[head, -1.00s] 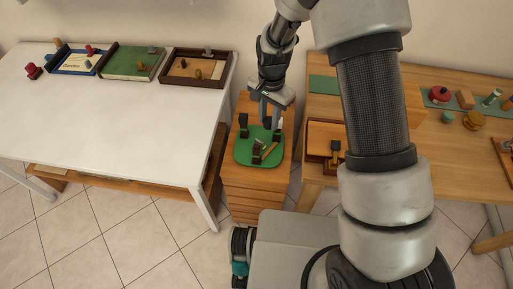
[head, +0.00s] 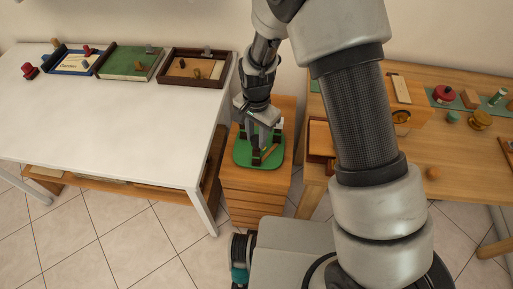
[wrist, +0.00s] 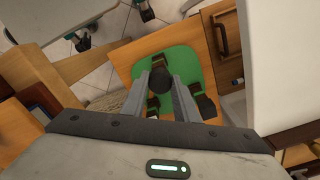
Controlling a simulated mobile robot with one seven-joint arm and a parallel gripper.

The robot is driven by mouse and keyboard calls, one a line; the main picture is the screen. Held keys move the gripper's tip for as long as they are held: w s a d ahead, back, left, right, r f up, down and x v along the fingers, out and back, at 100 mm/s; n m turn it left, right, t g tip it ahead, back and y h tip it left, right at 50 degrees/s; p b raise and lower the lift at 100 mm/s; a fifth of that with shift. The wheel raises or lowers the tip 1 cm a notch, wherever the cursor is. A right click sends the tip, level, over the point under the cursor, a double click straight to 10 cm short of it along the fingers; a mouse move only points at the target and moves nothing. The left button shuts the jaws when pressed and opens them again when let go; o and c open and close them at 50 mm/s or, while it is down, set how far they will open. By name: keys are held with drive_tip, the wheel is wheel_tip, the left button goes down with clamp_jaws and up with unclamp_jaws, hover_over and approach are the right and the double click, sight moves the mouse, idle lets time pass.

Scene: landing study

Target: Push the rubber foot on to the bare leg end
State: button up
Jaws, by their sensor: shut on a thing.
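A green board (head: 243,157) with several short dark legs standing up from it lies on the wooden drawer unit. It also shows in the wrist view (wrist: 185,62), with legs (wrist: 207,106) around its edge. My gripper (wrist: 160,80) is shut on a round black rubber foot (wrist: 159,77), held between the fingertips above the board. In the head view my gripper (head: 262,128) is low over the board, among the legs. The bare leg end is not clear; the foot and fingers hide what is under them, so I cannot tell if they touch.
The drawer unit (head: 256,192) stands between a white table (head: 120,115) on the left and a wooden table (head: 450,155) on the right. Trays stand at the white table's back edge.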

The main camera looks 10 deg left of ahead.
drive_tip(key=shift+f+b, duration=0.95)
drive_tip(key=shift+f, duration=0.35)
idle(0.6)
drive_tip(key=o, duration=1.1)
wheel_tip(320, 180, up, 18)
drive_tip(key=p, duration=0.3)
drive_tip(key=s+d+r+n+t+y, duration=0.1)
drive_tip(key=s+d+r, duration=0.1)
drive_tip(key=d+r, duration=0.45)
drive_tip(key=s+d+r+n+t, duration=0.1)
drive_tip(key=s+d+r, duration=0.2)
drive_tip(key=d+r, duration=0.3)
drive_tip(key=s+d+r+n+t+h, duration=0.1)
drive_tip(key=s+d+r+n+t, duration=0.1)
drive_tip(key=s+d+r, duration=0.3)
drive_tip(key=s+d+r+n+t, duration=0.2)
drive_tip(key=s+d, duration=0.2)
drive_tip(key=s, duration=0.2)
wheel_tip(320, 180, up, 13)
drive_tip(key=p, duration=1.4)
drive_tip(key=shift+s+r, duration=0.2)
drive_tip(key=shift+s, duration=0.2)
